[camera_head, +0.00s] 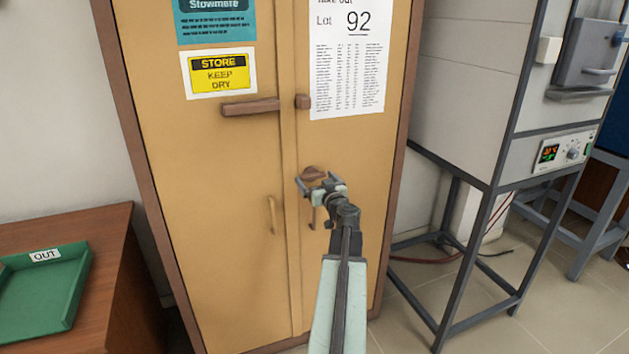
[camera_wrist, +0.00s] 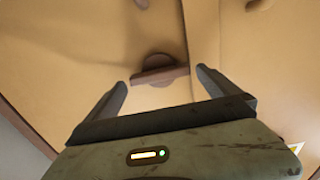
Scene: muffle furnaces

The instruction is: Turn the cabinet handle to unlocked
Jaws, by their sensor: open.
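The tan double-door cabinet (camera_head: 210,165) has a brown turn handle (camera_head: 313,173) on its right door, partly hidden behind my gripper (camera_head: 316,183). In the wrist view this handle (camera_wrist: 160,71) is a bar across a round brown plate. The bar lies nearly crosswise, slightly tilted. My gripper (camera_wrist: 162,80) is open and empty in front of it, one finger beyond each end of the bar. I see no clear contact; the exact gap cannot be told. No lock marking is legible near the handle.
A brown latch bar (camera_head: 250,107) and a small brown block (camera_head: 302,101) sit higher up. A slim pull (camera_head: 272,214) is on the left door. A desk with a green OUT tray (camera_head: 50,290) stands left. A furnace stand (camera_head: 480,220) stands right, with floor between its legs.

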